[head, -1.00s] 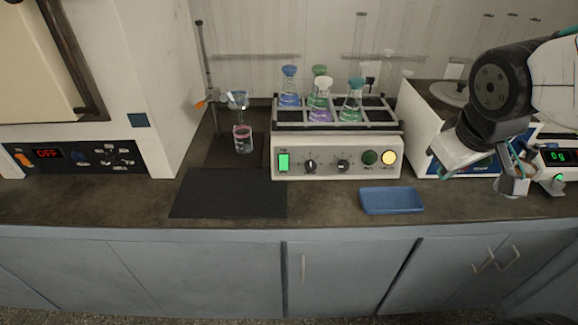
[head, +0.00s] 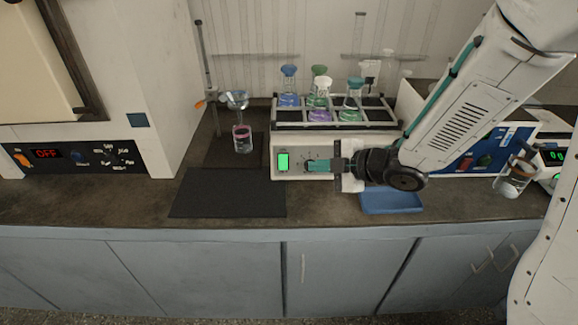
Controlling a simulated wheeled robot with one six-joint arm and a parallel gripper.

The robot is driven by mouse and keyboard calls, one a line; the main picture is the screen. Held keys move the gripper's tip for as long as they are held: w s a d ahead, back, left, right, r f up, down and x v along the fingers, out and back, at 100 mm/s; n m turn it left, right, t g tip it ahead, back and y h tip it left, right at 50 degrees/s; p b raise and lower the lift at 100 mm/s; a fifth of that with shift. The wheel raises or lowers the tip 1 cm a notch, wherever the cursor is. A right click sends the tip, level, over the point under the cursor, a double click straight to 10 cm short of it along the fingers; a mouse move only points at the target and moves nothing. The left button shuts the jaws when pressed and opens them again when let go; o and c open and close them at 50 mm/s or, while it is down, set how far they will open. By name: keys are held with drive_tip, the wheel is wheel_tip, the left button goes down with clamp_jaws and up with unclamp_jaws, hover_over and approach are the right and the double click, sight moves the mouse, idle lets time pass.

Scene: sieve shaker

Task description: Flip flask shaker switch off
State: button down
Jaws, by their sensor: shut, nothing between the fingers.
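The flask shaker (head: 275,143) stands on the bench and holds several stoppered flasks in its rack. Its switch (head: 283,162) is a rocker at the left of the front panel and glows green. My gripper (head: 309,165) is shut and empty. It points left in front of the shaker's panel, with its tips a little to the right of the switch and apart from it in the picture. My gripper and wrist hide the knobs and the round buttons on the panel.
A blue tray (head: 392,207) lies below my wrist. A dark mat (head: 227,193) lies at the front left. A stand with a funnel (head: 237,99) over a beaker (head: 242,139) is left of the shaker. A large oven-like unit (head: 70,156) reads OFF.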

sight(283, 162)
drive_tip(key=x, duration=0.4)
drive_tip(key=d+x, duration=0.1)
drive_tip(key=x, duration=0.2)
drive_tip(key=w+f+x, duration=0.1)
drive_tip(key=x, duration=0.3)
drive_tip(key=shift+w+f, duration=0.1)
drive_tip(key=shift+w, duration=0.15)
drive_tip(key=shift+w+a+f, duration=0.1)
drive_tip(key=shift+w+f, duration=0.35)
drive_tip(key=shift+w, duration=0.1)
drive_tip(key=shift+a, duration=0.1)
